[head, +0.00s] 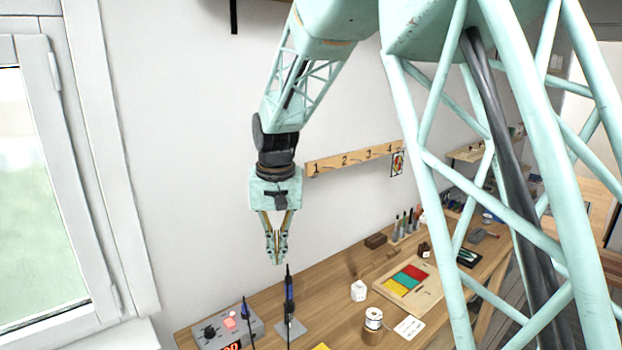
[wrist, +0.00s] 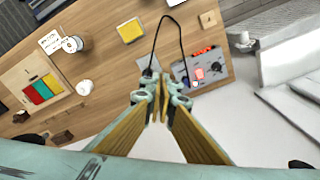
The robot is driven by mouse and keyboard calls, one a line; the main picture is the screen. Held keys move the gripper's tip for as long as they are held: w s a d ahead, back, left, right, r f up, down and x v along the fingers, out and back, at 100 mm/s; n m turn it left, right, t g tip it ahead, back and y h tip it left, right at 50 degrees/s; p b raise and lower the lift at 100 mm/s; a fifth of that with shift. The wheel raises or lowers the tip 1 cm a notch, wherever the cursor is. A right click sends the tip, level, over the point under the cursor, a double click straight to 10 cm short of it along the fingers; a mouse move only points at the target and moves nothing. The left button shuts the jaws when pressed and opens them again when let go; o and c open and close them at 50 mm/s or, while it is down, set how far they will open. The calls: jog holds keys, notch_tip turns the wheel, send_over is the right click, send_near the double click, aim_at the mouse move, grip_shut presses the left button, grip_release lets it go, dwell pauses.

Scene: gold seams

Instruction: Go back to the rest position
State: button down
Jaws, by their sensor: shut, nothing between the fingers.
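My gripper (head: 278,261) hangs pointing down from my pale green arm, above the left part of the wooden workbench (head: 345,272). Its fingers are together and nothing is between them. In the wrist view, my gripper (wrist: 160,98) points toward the bench's edge, near the cable and the grey control box (wrist: 205,68). The gripper is apart from everything on the bench. In the head view, a dark blue soldering tool (head: 289,290) stands upright in its stand just below the fingertips.
The control box (head: 222,330) with a red display sits at the bench's left end. A numbered rail (head: 330,164) is on the wall. A window (head: 50,190) is at left.

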jog(key=s+d+r+t+b, duration=0.1)
jog(key=s+d+r+b, duration=0.1)
jog(key=s+d+r, duration=0.6)
jog(key=s+d+r+b, duration=0.1)
jog(key=s+d+r, duration=0.4)
jog(key=s+d, duration=0.6)
jog(key=s+d+f+b, duration=0.1)
jog(key=s+d, duration=0.2)
jog(key=s, duration=0.6)
jog(key=s+d+f+m+t+b, duration=0.1)
jog(key=s+d, duration=0.3)
jog(key=s, duration=0.4)
jog(key=s+d+f+b, duration=0.1)
jog(key=s+d, duration=0.3)
jog(key=s, duration=0.5)
jog(key=shift+s+f+t+b, duration=0.35)
jog(key=shift+f+t, duration=0.05)
jog(key=shift+f, duration=0.3)
